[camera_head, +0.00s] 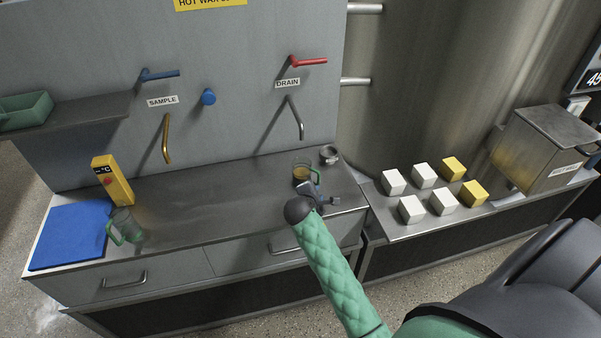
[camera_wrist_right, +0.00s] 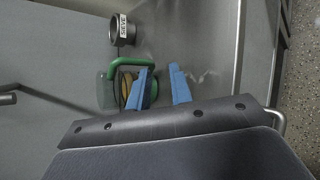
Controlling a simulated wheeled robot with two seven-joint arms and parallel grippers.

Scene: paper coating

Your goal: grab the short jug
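A clear jug with a green handle and yellowish contents (camera_head: 302,173) stands on the steel counter below the DRAIN spout. It also shows in the right wrist view (camera_wrist_right: 107,92), partly behind one finger. Another clear jug with a green handle (camera_head: 128,226) stands at the counter's left, near the blue mat. I cannot surely tell which is the short one. My right gripper (camera_head: 319,194) is just in front of the jug with yellowish contents. My left gripper is not in view.
A small metal sieve cup (camera_head: 329,154) stands behind the near jug. A yellow thermometer box (camera_head: 112,181) stands by the blue mat (camera_head: 68,236). Several white and yellow blocks (camera_head: 411,209) sit on the right bench. The counter's middle is clear, below the SAMPLE spout (camera_head: 166,140).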

